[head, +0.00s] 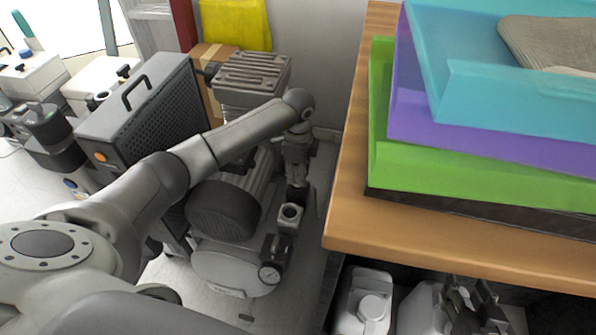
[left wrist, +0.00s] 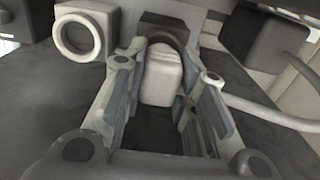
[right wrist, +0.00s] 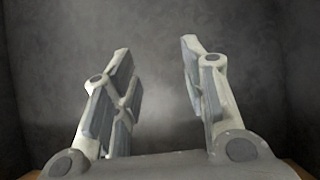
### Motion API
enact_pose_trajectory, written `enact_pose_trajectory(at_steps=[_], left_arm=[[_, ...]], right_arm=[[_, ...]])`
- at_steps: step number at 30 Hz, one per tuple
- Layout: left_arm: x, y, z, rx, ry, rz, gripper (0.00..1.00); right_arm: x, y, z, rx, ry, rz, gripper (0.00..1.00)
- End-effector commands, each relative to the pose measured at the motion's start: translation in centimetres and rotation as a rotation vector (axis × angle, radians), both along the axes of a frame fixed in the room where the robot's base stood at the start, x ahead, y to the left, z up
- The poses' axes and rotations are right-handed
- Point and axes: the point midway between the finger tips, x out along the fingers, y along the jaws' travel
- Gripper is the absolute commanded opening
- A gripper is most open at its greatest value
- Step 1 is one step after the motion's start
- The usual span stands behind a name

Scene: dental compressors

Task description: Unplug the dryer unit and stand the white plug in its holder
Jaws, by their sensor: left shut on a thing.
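My left gripper (head: 297,185) reaches down beside the compressor and is shut on the white plug (left wrist: 162,75), which sits between its fingers in the left wrist view. The plug is hidden in the head view. A pale square block with a round opening, apparently the holder (head: 290,213), is just below the gripper; it also shows at the upper left of the left wrist view (left wrist: 84,30). I cannot tell whether the plug is in a socket. My right gripper (head: 468,303) is open and empty below the wooden top; its fingers are apart in the right wrist view (right wrist: 155,75).
The compressor (head: 228,205) with a pressure gauge (head: 269,274) stands under my left arm. A dark grille-sided unit (head: 140,115) is to its left. A wooden counter (head: 347,205) with stacked trays (head: 480,165) is at the right; white containers (head: 365,300) are below it.

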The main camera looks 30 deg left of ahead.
Motion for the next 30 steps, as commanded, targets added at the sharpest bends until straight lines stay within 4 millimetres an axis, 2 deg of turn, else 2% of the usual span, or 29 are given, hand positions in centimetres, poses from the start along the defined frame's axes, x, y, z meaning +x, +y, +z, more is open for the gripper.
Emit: enact_pose_trajectory(at_steps=[15,30], left_arm=[[0.0,0.0,-0.1,0.0,0.0,0.0,0.02],[0.0,0.0,-0.9,0.0,0.0,0.0,0.02]], right_arm=[[0.1,0.0,0.0,0.001,-0.004,0.0,0.4],[1.1,0.6,1.3,0.022,-0.09,0.009,0.4]])
